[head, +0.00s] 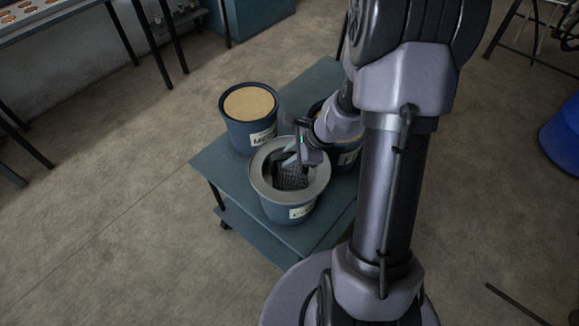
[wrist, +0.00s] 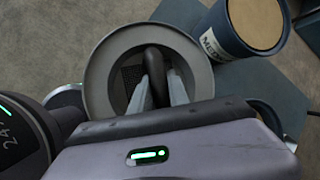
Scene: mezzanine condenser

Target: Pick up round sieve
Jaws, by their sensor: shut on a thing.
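The round sieve (head: 264,184) has a wide pale grey rim and dark mesh inside. In the head view it sits at the top of a blue labelled bucket (head: 288,213) on the cart. In the wrist view the sieve rim (wrist: 97,78) surrounds my fingers. My gripper (head: 298,153) reaches down inside the rim. In the wrist view my gripper (wrist: 160,85) is shut on a dark, handle-like curved part within the ring. The fingers partly hide the mesh, and I cannot tell whether the rim touches the bucket.
A blue bucket of tan grains (head: 250,104) stands behind on the blue-grey cart (head: 212,160). Another labelled bucket (head: 347,157) is partly hidden behind my arm. The cart's left front corner is bare. Open floor (head: 110,220) lies to the left.

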